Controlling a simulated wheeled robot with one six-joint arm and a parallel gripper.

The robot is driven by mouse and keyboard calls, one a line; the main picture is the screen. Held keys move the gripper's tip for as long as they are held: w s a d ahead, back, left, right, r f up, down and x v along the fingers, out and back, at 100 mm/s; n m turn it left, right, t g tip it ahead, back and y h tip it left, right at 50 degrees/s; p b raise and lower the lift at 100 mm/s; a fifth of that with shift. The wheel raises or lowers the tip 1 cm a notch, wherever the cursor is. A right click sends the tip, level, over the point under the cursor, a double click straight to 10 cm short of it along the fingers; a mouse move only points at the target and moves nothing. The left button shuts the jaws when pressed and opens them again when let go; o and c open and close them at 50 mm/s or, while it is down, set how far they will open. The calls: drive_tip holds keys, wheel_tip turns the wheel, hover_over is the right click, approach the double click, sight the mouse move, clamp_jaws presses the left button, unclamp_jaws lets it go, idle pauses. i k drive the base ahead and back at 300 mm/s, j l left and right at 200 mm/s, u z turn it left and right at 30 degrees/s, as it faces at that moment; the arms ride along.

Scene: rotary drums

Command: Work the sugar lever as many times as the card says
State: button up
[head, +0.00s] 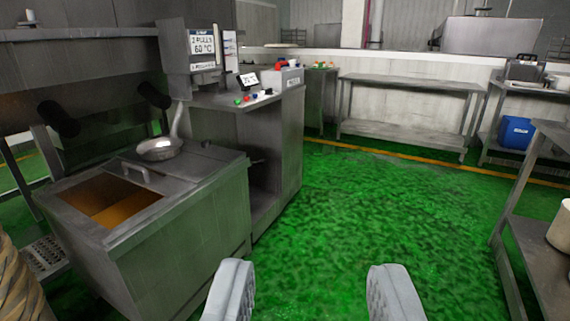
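A grey metal machine stands at the left, with a display card (203,44) on its upright. The card shows "PULLS" and "60 °C"; the figure before "PULLS" is too small to read surely. I cannot pick out a sugar lever with certainty. Two dark cylindrical grips (58,119) stick out at the machine's left. A round metal bowl (160,149) with a pipe or handle rising from it sits on the bin lid. My gripper (314,285) is open and empty at the bottom, over the floor, apart from the machine.
A steel bin (150,245) with an open top holding brown matter stands in front left. A cabinet (282,150) carries a small screen and coloured buttons. Steel tables (410,82) line the back; a blue container (515,132) sits right. The green floor between is clear.

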sight(224, 73)
drive_tip(key=i, duration=1.8)
drive_tip(key=i+l+u, duration=0.2)
drive_tip(key=i+u, duration=0.2)
drive_tip(key=i, duration=0.2)
drive_tip(key=i+l+u, duration=0.4)
drive_tip(key=i, duration=0.2)
drive_tip(key=i+l+u, duration=0.4)
drive_tip(key=i+l, duration=0.1)
drive_tip(key=i, duration=0.05)
